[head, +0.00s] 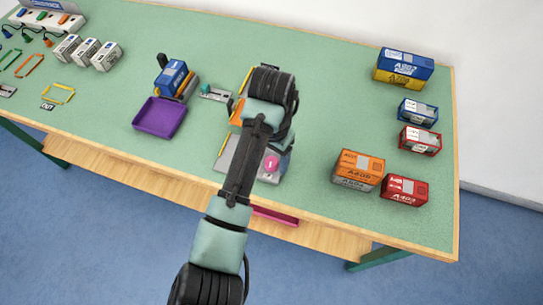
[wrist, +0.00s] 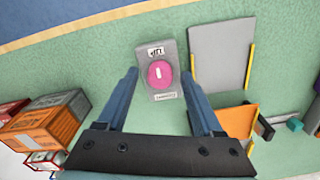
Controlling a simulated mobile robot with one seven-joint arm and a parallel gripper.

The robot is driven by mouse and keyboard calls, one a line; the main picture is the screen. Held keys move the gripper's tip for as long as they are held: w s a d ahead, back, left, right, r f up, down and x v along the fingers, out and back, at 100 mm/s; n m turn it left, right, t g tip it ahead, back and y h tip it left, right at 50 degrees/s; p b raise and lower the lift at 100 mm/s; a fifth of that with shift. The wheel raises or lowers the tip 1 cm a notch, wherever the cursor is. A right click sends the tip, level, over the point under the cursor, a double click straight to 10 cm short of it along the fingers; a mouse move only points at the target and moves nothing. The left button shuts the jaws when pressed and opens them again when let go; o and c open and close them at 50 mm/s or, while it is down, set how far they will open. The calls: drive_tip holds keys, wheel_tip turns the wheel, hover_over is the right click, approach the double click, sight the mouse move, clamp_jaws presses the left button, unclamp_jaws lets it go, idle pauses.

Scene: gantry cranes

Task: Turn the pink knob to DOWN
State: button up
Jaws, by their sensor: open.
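The pink knob (wrist: 160,74) sits on a small grey plate (wrist: 169,51) on the green table. A white mark on the knob points roughly up and down in the wrist view. White labels lie above and below it; neither can be read surely. My gripper (wrist: 160,72) is open. Its two fingers stand on either side of the knob in the wrist view, apart from it; their height above it is hard to tell. In the head view the knob (head: 271,163) shows beside my arm, which hides most of the gripper and plate.
An orange container (head: 359,169) and a red one (head: 404,190) stand right of the knob. A grey panel with yellow rails (wrist: 221,55) and an orange part (wrist: 238,120) lie beside the plate. A purple tray (head: 159,117) is to the left. The table's front edge is close.

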clamp_jaws()
idle(0.3)
